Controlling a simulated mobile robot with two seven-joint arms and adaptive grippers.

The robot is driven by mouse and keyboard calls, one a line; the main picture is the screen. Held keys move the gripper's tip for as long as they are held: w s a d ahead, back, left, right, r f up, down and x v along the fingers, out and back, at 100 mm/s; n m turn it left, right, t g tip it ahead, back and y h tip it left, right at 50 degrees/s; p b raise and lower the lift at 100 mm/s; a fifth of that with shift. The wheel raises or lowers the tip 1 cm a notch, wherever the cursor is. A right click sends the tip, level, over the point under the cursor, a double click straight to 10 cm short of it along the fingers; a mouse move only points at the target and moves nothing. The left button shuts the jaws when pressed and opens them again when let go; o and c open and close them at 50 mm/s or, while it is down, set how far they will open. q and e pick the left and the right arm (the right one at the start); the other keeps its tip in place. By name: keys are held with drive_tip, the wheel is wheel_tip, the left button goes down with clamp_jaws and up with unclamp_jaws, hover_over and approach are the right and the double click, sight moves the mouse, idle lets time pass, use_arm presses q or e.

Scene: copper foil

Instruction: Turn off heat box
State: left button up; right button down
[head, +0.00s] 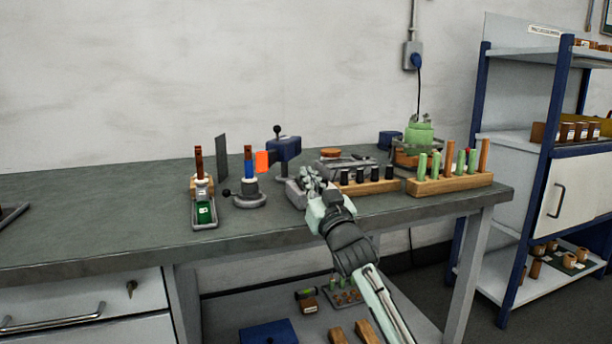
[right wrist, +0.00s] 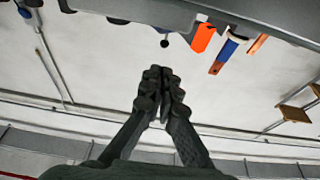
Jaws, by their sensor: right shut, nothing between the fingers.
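A low grey box (head: 296,196) sits on the bench, partly hidden behind my right gripper. It may be the heat box, but I cannot tell for sure. No switch or lit light can be made out on it. My right gripper (head: 314,180) is over this box in the head view, and I cannot tell whether it touches. In the right wrist view the right gripper (right wrist: 163,72) has its fingers together with nothing between them. My left gripper is not in view.
Wooden racks with black pegs (head: 372,187) and green-handled tools (head: 450,184) stand right of the gripper. A blue clamp (head: 284,148), an orange piece (head: 262,161) and a round grey stand (head: 249,200) are to its left. The bench's left part (head: 110,215) is mostly clear.

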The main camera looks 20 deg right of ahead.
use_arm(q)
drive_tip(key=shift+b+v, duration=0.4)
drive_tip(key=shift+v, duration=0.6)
use_arm(e)
drive_tip(key=f+v, duration=0.1)
drive_tip(key=v, duration=0.7)
drive_tip(key=shift+f, duration=0.35)
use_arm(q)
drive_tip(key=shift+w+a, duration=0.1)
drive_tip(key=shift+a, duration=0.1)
use_arm(e)
drive_tip(key=shift+w+d, duration=0.1)
drive_tip(key=shift+w, duration=0.05)
